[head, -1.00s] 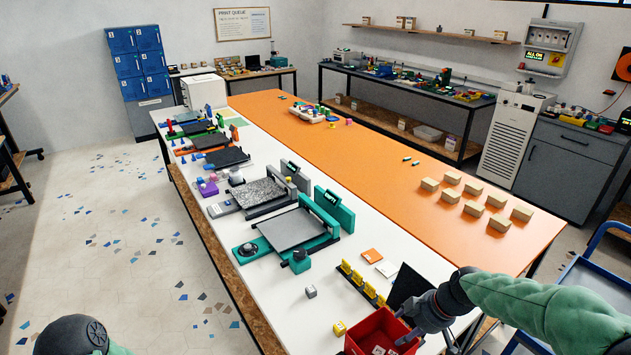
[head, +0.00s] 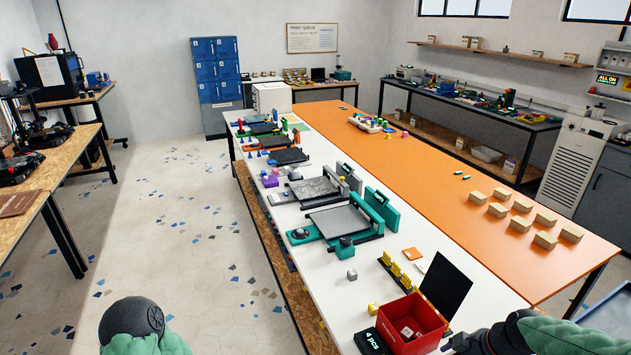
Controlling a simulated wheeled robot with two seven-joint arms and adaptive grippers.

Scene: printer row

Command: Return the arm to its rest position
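My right arm comes in at the bottom right corner. Its gripper (head: 453,345) is just beside the right side of a red open bin (head: 429,333), partly cut off by the bottom edge, so its fingers cannot be made out clearly. The bin holds a few pale cubes (head: 407,331) and has a black "4 pcs" label (head: 372,341) at its left. Of my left arm only a green and dark grey part shows at the bottom left; its gripper is out of view.
A black panel (head: 446,287) stands behind the bin. A yellow cube (head: 373,308) and a grey cube (head: 352,275) lie on the white table strip. Teal and grey printers (head: 340,222) line the table. Several tan boxes (head: 520,224) sit on the orange top (head: 450,205).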

